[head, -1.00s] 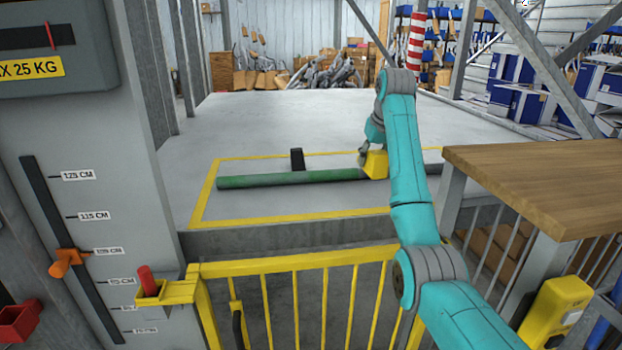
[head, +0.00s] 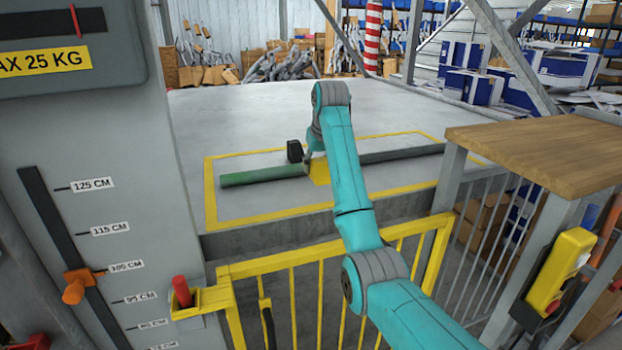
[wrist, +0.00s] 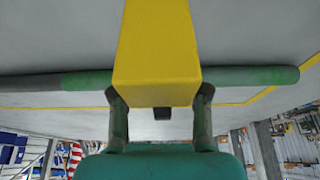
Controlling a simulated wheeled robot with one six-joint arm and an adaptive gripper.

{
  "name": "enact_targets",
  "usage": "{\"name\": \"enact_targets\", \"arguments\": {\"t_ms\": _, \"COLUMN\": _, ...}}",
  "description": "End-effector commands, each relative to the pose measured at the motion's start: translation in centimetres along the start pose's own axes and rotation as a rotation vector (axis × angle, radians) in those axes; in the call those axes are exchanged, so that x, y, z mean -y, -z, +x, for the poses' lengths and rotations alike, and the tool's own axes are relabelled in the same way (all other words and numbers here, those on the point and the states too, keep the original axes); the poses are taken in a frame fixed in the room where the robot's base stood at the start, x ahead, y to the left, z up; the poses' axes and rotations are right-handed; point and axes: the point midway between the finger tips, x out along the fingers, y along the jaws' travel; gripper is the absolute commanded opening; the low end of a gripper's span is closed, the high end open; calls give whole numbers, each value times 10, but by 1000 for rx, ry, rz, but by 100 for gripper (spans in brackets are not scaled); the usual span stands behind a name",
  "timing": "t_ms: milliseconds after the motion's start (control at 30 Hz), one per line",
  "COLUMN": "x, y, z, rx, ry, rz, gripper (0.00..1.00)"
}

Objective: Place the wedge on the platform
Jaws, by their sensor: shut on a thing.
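My gripper (head: 313,160) is shut on a yellow wedge (head: 319,173), partly hidden by my arm in the head view. In the wrist view the wedge (wrist: 157,50) sits between the two fingers (wrist: 160,93). The grey platform (head: 230,115) has a yellow outline painted on it. A long round bar (head: 262,176), green at left and grey at right, lies inside the outline. The wedge is close beside the bar in the head view; I cannot tell whether it touches the bar or platform. A small black block (head: 294,151) stands just behind the bar.
A yellow gate (head: 290,262) stands before the platform's front edge. A wood-topped stand (head: 545,150) is at the right. A grey column with a height scale (head: 95,230) is at the left. The platform's rear is clear.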

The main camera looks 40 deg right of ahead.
Motion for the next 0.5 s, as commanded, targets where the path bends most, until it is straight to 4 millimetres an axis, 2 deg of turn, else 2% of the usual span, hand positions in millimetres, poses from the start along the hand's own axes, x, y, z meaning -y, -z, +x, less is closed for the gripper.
{"name": "enact_targets", "arguments": {"t_ms": 500, "x": 0, "y": -18, "z": 44, "rx": -2, "ry": 0, "rz": -1, "gripper": 2}}
